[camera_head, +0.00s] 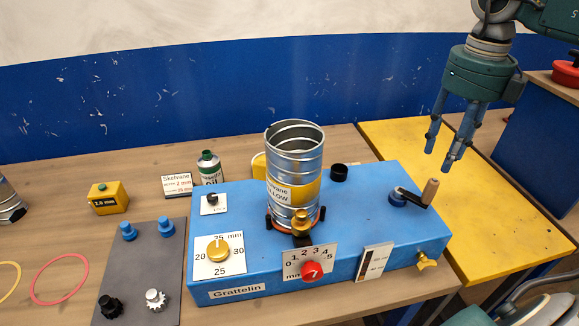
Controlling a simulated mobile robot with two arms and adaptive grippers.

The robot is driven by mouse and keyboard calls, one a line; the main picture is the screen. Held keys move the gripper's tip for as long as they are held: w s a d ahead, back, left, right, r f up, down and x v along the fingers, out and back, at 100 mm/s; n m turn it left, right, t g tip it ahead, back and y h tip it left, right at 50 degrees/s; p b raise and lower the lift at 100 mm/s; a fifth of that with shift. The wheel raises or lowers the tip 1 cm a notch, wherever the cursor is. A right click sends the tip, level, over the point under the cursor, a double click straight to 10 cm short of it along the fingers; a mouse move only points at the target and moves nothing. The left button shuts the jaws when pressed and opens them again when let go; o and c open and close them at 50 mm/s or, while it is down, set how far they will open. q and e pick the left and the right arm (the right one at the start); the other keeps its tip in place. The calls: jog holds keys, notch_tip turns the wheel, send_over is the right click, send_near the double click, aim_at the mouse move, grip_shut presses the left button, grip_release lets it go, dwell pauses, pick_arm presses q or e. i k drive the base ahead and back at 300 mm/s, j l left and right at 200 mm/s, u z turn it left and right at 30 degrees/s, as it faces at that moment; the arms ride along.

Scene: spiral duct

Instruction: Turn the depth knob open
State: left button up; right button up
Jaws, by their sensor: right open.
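The likely depth knob is the red knob (312,271) on the front of the blue machine (375,212), below a white dial plate (296,259) marked 0 to 5 and mm. A light pointer mark shows on its face; its exact reading is too small to tell. A ribbed metal duct (294,150) with a yellow label stands upright on the machine behind the knob. My right gripper (439,159) is open and empty, fingers pointing down, in the air at the upper right, well away from the red knob. My left gripper is not in view.
A yellow knob (218,249) with a 20 to 35 mm dial sits left of the red one. A wooden-handled crank (414,194) is on the machine's right. A grey board (141,275) with several knobs lies at left. The yellow surface (440,215) is clear.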

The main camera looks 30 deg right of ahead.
aim_at(312, 270)
jog(key=k, duration=1.5)
